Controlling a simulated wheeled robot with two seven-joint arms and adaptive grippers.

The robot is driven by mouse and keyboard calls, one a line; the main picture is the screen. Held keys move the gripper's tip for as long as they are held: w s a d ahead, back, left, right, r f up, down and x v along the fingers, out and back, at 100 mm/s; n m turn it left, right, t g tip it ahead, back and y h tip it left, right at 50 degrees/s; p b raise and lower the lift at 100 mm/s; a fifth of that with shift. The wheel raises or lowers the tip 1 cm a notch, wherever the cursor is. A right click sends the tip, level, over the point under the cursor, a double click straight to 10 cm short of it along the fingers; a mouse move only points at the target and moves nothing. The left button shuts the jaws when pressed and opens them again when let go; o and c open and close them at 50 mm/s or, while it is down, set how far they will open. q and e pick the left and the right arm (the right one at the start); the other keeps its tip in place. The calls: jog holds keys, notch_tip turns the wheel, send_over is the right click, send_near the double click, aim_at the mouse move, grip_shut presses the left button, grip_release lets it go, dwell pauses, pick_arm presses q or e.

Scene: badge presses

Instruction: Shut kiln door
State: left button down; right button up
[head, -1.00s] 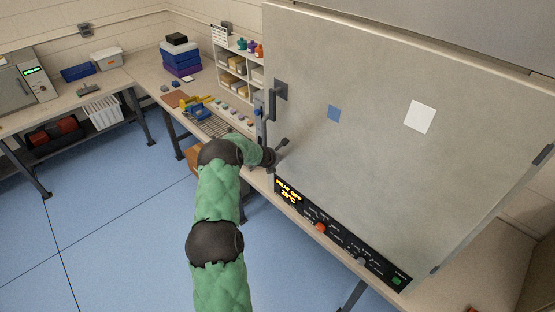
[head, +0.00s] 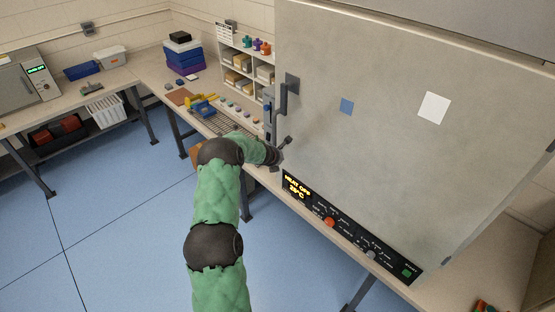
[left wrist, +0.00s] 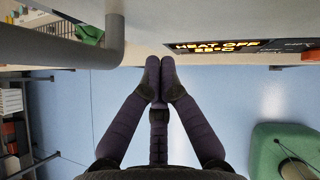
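The kiln door (head: 385,120) is a large grey panel with a blue square and a white sheet on it. It stands upright above the black control strip (head: 325,220), which reads HEAT OFF. Its dark handle (head: 290,93) is near the left edge. The door looks close to the kiln front, but I cannot tell whether a gap remains. My left gripper (head: 286,143) is below the handle, by the door's lower left corner. In the left wrist view its fingertips (left wrist: 160,78) meet with nothing between them, and the handle bar (left wrist: 60,46) is at upper left. My right gripper is not visible.
The workbench (head: 150,82) runs along the walls, with a wire rack (head: 215,121), a shelf unit (head: 247,68) and stacked blue boxes (head: 186,60) left of the kiln. An oven (head: 25,85) stands at far left. The blue floor (head: 120,210) is clear.

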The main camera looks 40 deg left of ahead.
pick_arm(q)
jog(key=a+v, duration=0.2)
jog(key=v, duration=0.7)
jog(key=shift+s+a, duration=0.2)
jog(key=shift+s, duration=0.2)
jog(key=shift+s+r, duration=0.1)
